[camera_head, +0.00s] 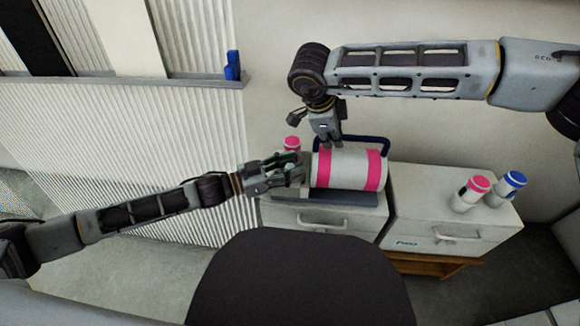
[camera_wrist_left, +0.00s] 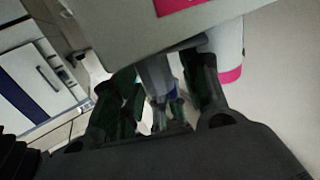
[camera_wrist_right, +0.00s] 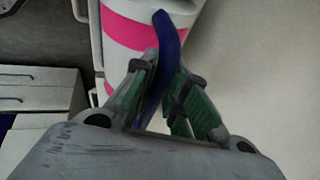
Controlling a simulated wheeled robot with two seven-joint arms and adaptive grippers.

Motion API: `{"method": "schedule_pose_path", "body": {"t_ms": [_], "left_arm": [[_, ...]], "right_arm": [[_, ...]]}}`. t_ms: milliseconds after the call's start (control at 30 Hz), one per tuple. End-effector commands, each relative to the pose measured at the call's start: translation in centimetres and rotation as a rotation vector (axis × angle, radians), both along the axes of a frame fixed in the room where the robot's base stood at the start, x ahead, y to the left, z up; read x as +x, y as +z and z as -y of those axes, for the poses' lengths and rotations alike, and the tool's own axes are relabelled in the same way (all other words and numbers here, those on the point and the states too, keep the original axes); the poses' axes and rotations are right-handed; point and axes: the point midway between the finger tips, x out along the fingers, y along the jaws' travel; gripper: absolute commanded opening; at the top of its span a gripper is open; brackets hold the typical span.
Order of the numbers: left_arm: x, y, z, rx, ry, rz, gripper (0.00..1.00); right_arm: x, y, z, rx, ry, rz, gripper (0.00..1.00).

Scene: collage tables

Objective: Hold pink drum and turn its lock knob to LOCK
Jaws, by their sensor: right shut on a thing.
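The pink drum (camera_head: 340,169), white with two pink bands, lies on its side on a grey stand (camera_head: 340,198). A dark blue handle (camera_head: 384,145) arches over it; in the right wrist view the handle (camera_wrist_right: 167,40) runs between my right fingers. My right gripper (camera_head: 327,139) is shut on this handle, above the drum. My left gripper (camera_head: 287,168) is at the drum's left end, fingers apart. In the left wrist view, a grey piece (camera_wrist_left: 155,75), perhaps the lock knob, shows between the open fingers. Contact and the knob's LOCK marking cannot be made out.
A pink-capped bottle (camera_head: 292,144) stands behind my left gripper. Another pink-capped bottle (camera_head: 471,193) and a blue-capped bottle (camera_head: 507,188) stand on the right cabinet (camera_head: 415,212). A ribbed wall panel (camera_head: 100,140) is at left.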

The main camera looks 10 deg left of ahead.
Motion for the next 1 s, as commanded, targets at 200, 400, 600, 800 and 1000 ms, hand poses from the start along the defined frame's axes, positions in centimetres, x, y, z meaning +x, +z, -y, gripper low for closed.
{"method": "schedule_pose_path", "body": {"t_ms": [200, 400, 600, 800, 1000], "left_arm": [[-0.01, 0.0, 0.0, 0.0, 0.0, 0.0, 0.14], [0.0, 0.01, -0.02, 0.0, 0.0, 0.0, 0.0], [0.06, 0.06, -0.02, 0.0, -0.004, 0.001, 0.0], [0.07, 0.11, 0.06, -0.003, -0.021, 0.003, 0.0], [0.11, 0.24, 0.17, -0.005, -0.052, 0.007, 0.0]], "right_arm": [[0.0, 0.01, -0.01, 0.0, 0.0, 0.0, 0.0], [-0.01, 0.02, -0.02, 0.0, 0.0, 0.0, 0.0], [-0.01, 0.01, -0.02, 0.0, 0.0, 0.0, 0.0], [-0.02, 0.02, -0.02, 0.0, 0.001, 0.0, 0.0], [-0.04, 0.03, -0.05, 0.001, 0.001, 0.0, 0.0]]}}
